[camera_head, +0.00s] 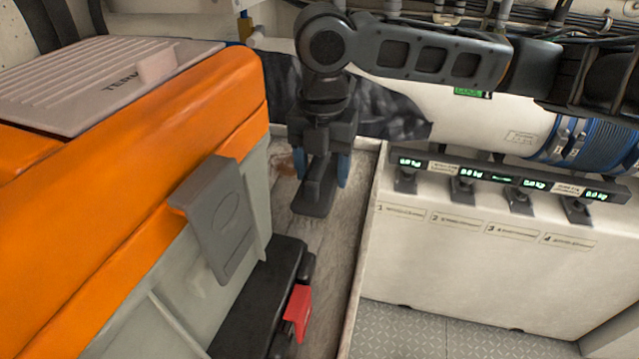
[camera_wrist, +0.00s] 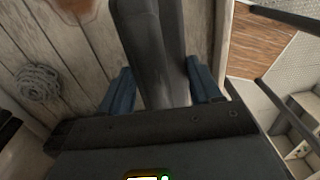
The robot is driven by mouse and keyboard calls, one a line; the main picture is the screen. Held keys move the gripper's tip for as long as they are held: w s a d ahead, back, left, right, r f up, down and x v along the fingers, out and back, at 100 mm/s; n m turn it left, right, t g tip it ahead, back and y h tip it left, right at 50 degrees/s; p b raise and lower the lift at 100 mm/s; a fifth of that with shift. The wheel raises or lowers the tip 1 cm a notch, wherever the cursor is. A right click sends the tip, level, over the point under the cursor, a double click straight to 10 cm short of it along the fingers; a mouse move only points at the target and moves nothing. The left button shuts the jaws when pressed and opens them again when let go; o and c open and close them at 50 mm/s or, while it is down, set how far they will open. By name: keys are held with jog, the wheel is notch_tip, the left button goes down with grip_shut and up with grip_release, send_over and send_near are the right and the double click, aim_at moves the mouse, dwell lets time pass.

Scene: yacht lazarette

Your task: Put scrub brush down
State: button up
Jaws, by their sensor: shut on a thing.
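The scrub brush is a dark, elongated object (camera_head: 314,190) held below my gripper in the head view, over the narrow wooden surface (camera_head: 335,245). In the wrist view the dark brush (camera_wrist: 155,45) runs up from between the blue fingertips of my gripper (camera_wrist: 162,92). It also shows in the head view, where my gripper (camera_head: 321,168) has its blue fingers either side of the brush. My gripper is shut on the brush. I cannot tell whether the brush touches the wood. Its bristles are not clearly visible.
A large orange and grey case (camera_head: 180,130) fills the left. A black case with a red latch (camera_head: 297,310) lies beside it. A white panel with displays (camera_head: 480,250) stands at right. A coiled rope (camera_wrist: 38,83) lies on the planks at left in the wrist view.

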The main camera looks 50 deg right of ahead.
aim_at(320, 190)
jog(key=shift+a+f, duration=0.25)
jog(key=shift+f, duration=1.9)
jog(key=shift+f, duration=0.1)
jog(key=shift+f, duration=0.15)
jog(key=o, duration=1.2)
jog(key=shift+o, duration=0.2)
notch_tip(320, 190, up, 12)
jog(key=shift+r, duration=0.25)
